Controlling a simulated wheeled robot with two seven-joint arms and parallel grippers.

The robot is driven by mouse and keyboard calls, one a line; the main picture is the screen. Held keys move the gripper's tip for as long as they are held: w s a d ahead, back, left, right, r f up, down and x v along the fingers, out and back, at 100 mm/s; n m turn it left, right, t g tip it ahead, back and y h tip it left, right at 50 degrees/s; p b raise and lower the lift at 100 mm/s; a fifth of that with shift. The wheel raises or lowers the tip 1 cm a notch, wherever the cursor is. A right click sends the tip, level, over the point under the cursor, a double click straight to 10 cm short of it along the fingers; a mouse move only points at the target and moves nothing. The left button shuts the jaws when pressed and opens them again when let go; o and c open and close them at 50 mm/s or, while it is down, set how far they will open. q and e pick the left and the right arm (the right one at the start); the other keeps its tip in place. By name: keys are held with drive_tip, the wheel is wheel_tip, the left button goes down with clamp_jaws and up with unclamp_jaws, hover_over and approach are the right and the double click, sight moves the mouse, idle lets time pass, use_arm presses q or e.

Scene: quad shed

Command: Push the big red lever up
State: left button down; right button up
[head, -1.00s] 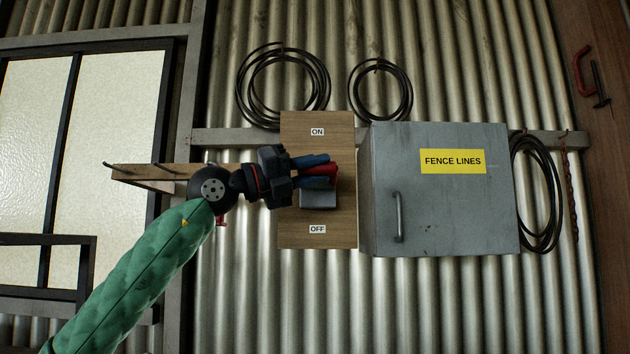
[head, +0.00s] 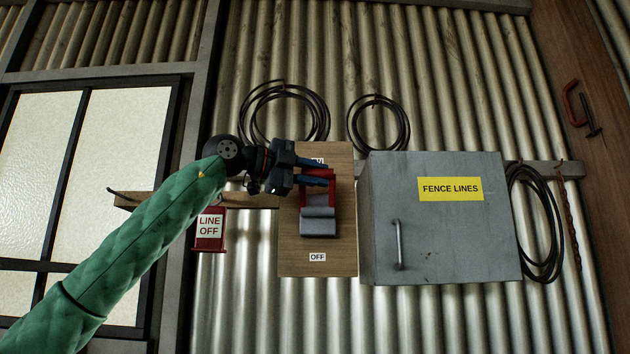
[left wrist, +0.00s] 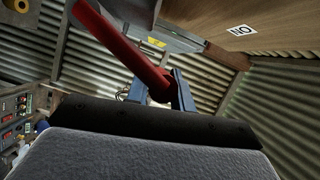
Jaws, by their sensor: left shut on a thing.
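The big red lever (head: 331,200) is on a wooden board between an ON label, mostly hidden behind my gripper, and an OFF label (head: 317,257). Its red frame points up from the grey switch block (head: 318,226), its crossbar near the ON label. My left gripper (head: 325,171) is shut on the crossbar, its blue fingers above and below it. In the left wrist view the red lever (left wrist: 120,48) runs down between the blue fingers (left wrist: 160,90). My right gripper is in neither view.
A grey FENCE LINES box (head: 440,235) stands just right of the board (head: 290,262). A red LINE OFF tag (head: 209,243) hangs from a wooden rail at left. Coiled black cables (head: 378,98) hang above on the corrugated wall.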

use_arm(q)
drive_tip(key=w+n, duration=0.1)
drive_tip(key=n, duration=0.1)
drive_tip(key=w+n+g+y, duration=0.1)
drive_tip(key=shift+w+r, duration=0.3)
drive_tip(key=shift+w, duration=0.3)
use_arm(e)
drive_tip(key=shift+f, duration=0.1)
use_arm(q)
drive_tip(key=shift+w+r, duration=0.1)
drive_tip(key=c, duration=1.3)
unclamp_jaws()
drive_tip(key=shift+o, duration=0.5)
drive_tip(key=shift+w, duration=0.2)
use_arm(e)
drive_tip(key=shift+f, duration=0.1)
use_arm(q)
drive_tip(key=shift+s, duration=0.15)
